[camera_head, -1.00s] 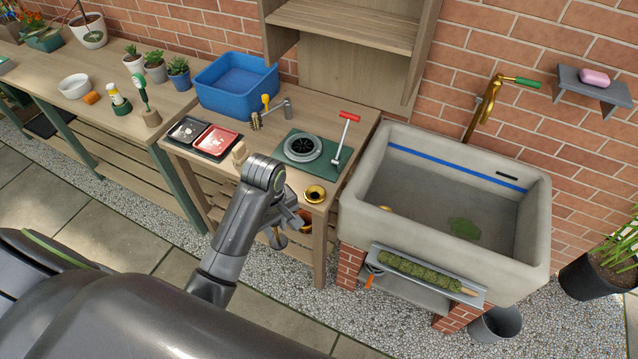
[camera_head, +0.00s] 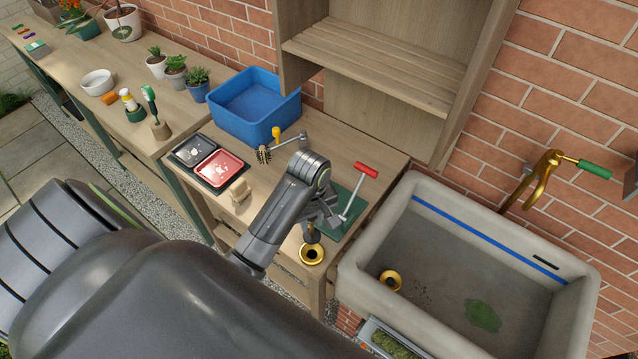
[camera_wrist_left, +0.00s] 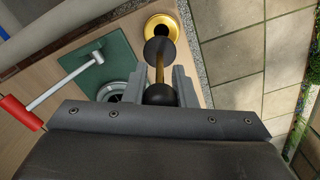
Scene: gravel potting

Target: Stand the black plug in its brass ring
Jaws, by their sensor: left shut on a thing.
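The brass ring (camera_head: 312,255) lies on the wooden bench near its front edge, its dark hole showing; it also shows at the top of the left wrist view (camera_wrist_left: 163,22). My left gripper (camera_head: 313,222) is shut on the black plug (camera_head: 312,236), just behind the ring in the head view. In the left wrist view, the plug's black knob (camera_wrist_left: 160,95) sits between the fingers. Its brass stem leads to a black disc (camera_wrist_left: 159,50), which overlaps the ring's near edge. I cannot tell whether disc and ring touch. My right gripper is not in view.
A green mat (camera_head: 351,207) holds a red-handled tool (camera_head: 352,190) and a grey round fitting (camera_wrist_left: 113,92), mostly hidden by my arm in the head view. The sink (camera_head: 440,262), with another brass ring (camera_head: 390,280), is right. A blue tub (camera_head: 256,104) stands behind.

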